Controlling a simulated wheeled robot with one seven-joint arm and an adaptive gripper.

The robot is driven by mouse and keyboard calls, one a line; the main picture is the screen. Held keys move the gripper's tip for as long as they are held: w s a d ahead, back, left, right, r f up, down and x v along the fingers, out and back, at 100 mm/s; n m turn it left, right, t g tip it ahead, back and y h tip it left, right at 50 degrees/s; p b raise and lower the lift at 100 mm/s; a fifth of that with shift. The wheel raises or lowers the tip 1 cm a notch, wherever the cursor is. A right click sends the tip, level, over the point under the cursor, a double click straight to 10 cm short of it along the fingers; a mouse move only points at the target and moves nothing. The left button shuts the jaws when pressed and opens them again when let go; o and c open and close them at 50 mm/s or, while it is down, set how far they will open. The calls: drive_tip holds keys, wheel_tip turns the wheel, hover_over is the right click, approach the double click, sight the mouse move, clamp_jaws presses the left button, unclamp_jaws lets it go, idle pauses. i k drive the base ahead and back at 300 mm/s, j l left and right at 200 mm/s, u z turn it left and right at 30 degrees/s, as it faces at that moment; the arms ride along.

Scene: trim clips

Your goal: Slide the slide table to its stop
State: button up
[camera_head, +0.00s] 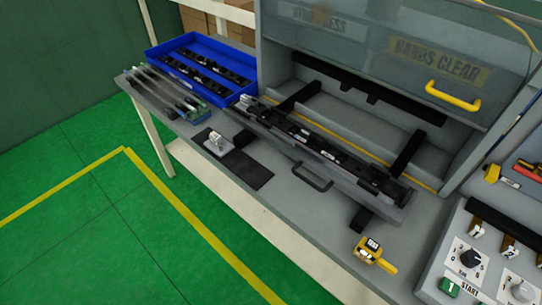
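The slide table (340,178) is a long narrow grey carriage in front of the press opening. A dark trim piece with pale marks (318,145) lies along its top. A dark handle (312,177) projects from its front side. Black rails (408,152) run from the slide table back into the press bay, and much of their length is bare. The slide table stands out toward the near side of the bench. My gripper is not in view, and nothing is seen touching the handle.
The clear press guard with a yellow handle (453,96) is raised above the bay. A blue bin (203,68) of dark parts stands at left. A yellow tool (374,254) lies near the front edge. A control box (485,255) is at right. Green floor is clear.

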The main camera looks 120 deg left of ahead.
sight(361, 191)
drive_tip(key=j+u, duration=0.1)
drive_tip(key=u, duration=3.4)
drive_tip(key=j+z, duration=0.35)
drive_tip(key=z, duration=0.15)
drive_tip(key=j+z, duration=0.45)
